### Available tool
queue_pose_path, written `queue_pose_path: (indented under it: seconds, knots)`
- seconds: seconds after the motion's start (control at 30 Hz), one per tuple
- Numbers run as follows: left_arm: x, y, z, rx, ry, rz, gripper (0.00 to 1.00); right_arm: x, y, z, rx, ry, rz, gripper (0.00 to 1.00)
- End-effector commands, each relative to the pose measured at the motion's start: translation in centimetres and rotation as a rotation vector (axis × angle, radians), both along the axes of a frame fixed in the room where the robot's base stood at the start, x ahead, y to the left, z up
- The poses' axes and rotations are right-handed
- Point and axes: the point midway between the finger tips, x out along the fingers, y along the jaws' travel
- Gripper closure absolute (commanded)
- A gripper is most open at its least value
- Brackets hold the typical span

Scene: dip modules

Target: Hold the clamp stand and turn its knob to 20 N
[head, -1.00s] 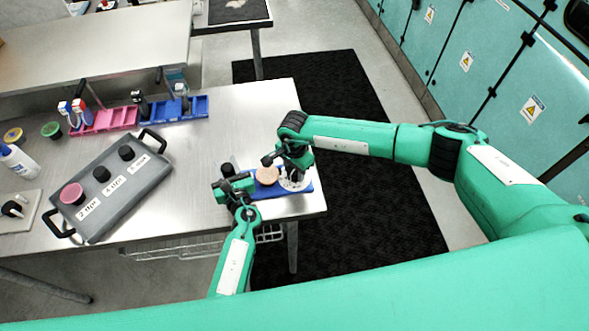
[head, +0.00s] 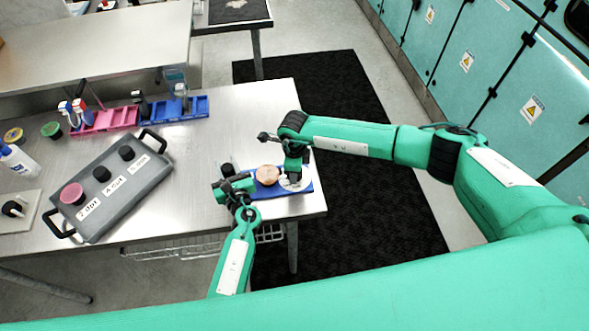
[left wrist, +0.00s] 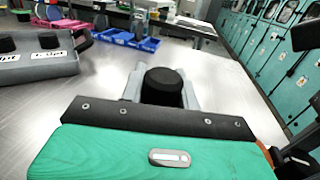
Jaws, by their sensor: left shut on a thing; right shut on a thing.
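The clamp stand has a blue base (head: 307,186) near the right front corner of the steel table. On it are a black round post (head: 226,169) at the left, a tan disc (head: 267,175) in the middle and a white dial (head: 294,185) at the right. My left gripper (head: 232,184) is shut on the black post, which also shows between its grey fingers in the left wrist view (left wrist: 163,87). My right gripper (head: 293,174) points down over the dial and is shut on its knob. The gripper hides the knob and part of the dial, so I cannot read the setting.
A grey box (head: 120,197) with handles, labels and several knobs lies to the left. Pink (head: 112,119) and blue (head: 196,107) racks stand at the back. The table's middle is clear; its right edge is close to the stand.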

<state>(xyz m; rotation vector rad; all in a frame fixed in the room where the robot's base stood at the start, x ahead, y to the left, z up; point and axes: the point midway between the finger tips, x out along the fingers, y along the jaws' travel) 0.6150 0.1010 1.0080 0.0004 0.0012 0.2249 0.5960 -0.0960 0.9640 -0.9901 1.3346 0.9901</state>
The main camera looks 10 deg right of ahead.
Motion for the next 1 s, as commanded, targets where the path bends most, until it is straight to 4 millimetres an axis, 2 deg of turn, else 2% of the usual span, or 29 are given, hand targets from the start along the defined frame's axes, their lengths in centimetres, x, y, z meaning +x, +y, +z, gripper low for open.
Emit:
queue_pose_path:
  seconds: [0.5,0.73,1.0]
  knots:
    - [-0.05,-0.11,-0.05,0.0,0.001,-0.002,1.0,0.08,0.06,0.03,0.003,-0.001,-0.461,0.82]
    - [-0.04,-0.12,-0.05,0.0,0.001,-0.003,1.0,0.14,0.04,0.07,0.003,-0.002,-0.597,0.82]
    - [-0.05,-0.13,-0.06,0.0,0.002,-0.003,1.0,0.15,0.03,0.09,0.002,-0.002,-0.674,0.82]
